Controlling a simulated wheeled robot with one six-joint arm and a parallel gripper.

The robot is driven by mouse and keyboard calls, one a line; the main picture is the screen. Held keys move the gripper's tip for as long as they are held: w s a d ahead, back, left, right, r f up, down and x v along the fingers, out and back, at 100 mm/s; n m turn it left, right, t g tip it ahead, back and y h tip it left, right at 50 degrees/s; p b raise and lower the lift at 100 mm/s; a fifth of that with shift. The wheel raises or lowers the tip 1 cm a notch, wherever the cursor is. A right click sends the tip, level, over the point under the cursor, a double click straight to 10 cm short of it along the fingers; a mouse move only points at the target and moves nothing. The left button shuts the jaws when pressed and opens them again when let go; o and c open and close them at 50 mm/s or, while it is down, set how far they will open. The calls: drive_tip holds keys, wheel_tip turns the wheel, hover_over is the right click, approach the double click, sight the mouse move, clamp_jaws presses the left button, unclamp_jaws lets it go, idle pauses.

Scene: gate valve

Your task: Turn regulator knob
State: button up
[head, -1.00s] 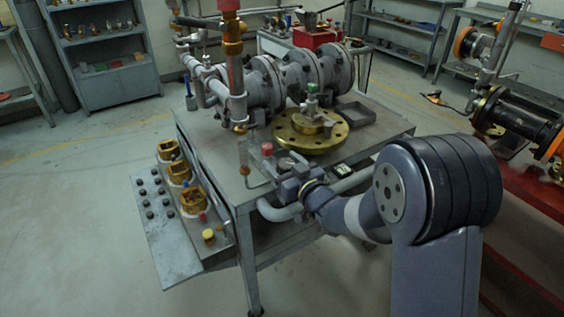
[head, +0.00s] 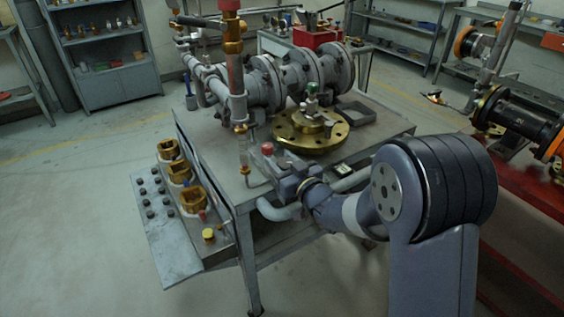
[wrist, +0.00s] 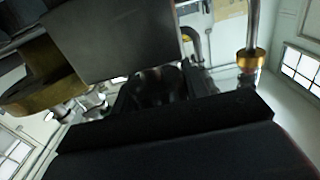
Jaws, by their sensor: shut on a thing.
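My gripper (head: 283,172) is at the front edge of the grey workbench in the head view, beside a small red cap (head: 267,149). In the wrist view its two dark jaws are shut on a dark round knob (wrist: 157,84), which I take to be the regulator knob. The jaws and wrist hide most of the knob in the head view, so its turn angle cannot be read.
A brass flange (head: 312,129) with a green-topped fitting lies on the workbench (head: 205,130) behind my gripper. A vertical pipe (head: 236,75) stands close to the left. Grey flanged piping is at the back.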

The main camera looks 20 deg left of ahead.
drive_tip(key=shift+f+b, duration=0.15)
drive_tip(key=shift+b, duration=0.55)
drive_tip(key=shift+w+m+t+h+b, duration=0.1)
drive_tip(key=shift+m+t+h+b, duration=0.4)
drive_tip(key=shift+t+b, duration=0.1)
drive_tip(key=o, duration=1)
drive_tip(key=shift+d, duration=0.15)
drive_tip(key=v, duration=1)
drive_tip(key=shift+s+d, duration=0.2)
drive_tip(key=shift+s, duration=0.1)
